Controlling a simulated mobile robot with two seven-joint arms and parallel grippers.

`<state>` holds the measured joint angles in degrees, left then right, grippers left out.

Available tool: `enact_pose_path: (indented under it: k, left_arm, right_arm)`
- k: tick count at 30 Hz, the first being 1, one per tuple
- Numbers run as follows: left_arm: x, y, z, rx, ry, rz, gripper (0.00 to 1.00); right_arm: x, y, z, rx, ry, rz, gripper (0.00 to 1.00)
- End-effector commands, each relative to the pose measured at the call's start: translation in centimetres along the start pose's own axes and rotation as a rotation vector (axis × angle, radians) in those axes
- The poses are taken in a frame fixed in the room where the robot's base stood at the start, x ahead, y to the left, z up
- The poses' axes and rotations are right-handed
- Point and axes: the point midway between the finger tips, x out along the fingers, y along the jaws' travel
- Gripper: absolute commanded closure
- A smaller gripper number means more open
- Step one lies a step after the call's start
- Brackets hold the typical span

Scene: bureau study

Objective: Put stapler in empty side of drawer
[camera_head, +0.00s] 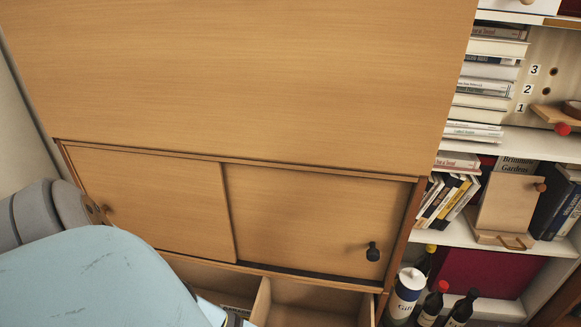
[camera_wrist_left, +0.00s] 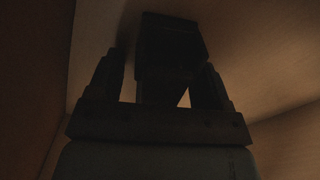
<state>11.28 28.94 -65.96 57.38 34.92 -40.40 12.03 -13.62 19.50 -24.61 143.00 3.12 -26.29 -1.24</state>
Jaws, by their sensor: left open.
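The open drawer (camera_head: 264,300) is at the bottom of the cabinet, with a divider between two compartments. The visible part of its right compartment (camera_head: 312,299) looks empty. The left compartment is mostly hidden behind my blue arm. In the left wrist view, my left gripper (camera_wrist_left: 160,82) is open, in shadow, with wooden surfaces around it. A dark blocky shape (camera_wrist_left: 172,40), probably the stapler, lies between and beyond the fingers. Whether the fingers touch it is too dark to tell. I cannot make out the stapler in the head view. My right gripper is not in view.
Shelves with books (camera_head: 447,200) stand at the right. Bottles (camera_head: 432,303) and a white container (camera_head: 405,292) stand close to the drawer's right side.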

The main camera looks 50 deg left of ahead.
Motion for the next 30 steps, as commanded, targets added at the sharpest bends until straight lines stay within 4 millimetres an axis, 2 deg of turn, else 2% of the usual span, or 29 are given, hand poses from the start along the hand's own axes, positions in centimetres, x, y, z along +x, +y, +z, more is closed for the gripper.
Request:
enact_pose_path:
  k: [5, 8, 11, 15, 21, 25, 30]
  left_arm:
    - [-0.6, 0.0, 0.0, 0.0, 0.0, 0.0, 0.28]
    - [-2.4, 0.0, 0.0, 0.0, 0.0, 0.0, 0.28]
    - [-4.6, 0.0, 0.1, -0.001, 0.0, 0.001, 0.28]
    - [-7.8, 0.0, 0.0, 0.0, 0.001, 0.001, 0.28]
    - [-11.0, 0.0, 0.1, 0.0, -0.001, 0.001, 0.28]
    - [-12.1, 0.0, 0.0, 0.0, 0.0, 0.0, 0.28]
    - [-12.3, 0.0, 0.0, 0.0, -0.001, 0.0, 0.28]
  right_arm:
    - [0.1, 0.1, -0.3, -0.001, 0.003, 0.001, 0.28]
    - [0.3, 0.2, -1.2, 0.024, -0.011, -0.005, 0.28]
    - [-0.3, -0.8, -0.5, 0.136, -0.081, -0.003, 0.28]
    - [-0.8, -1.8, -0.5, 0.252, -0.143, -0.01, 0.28]
    - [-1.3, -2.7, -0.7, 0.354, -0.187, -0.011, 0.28]
    - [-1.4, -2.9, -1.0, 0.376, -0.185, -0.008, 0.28]
    - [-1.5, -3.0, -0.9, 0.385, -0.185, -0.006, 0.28]
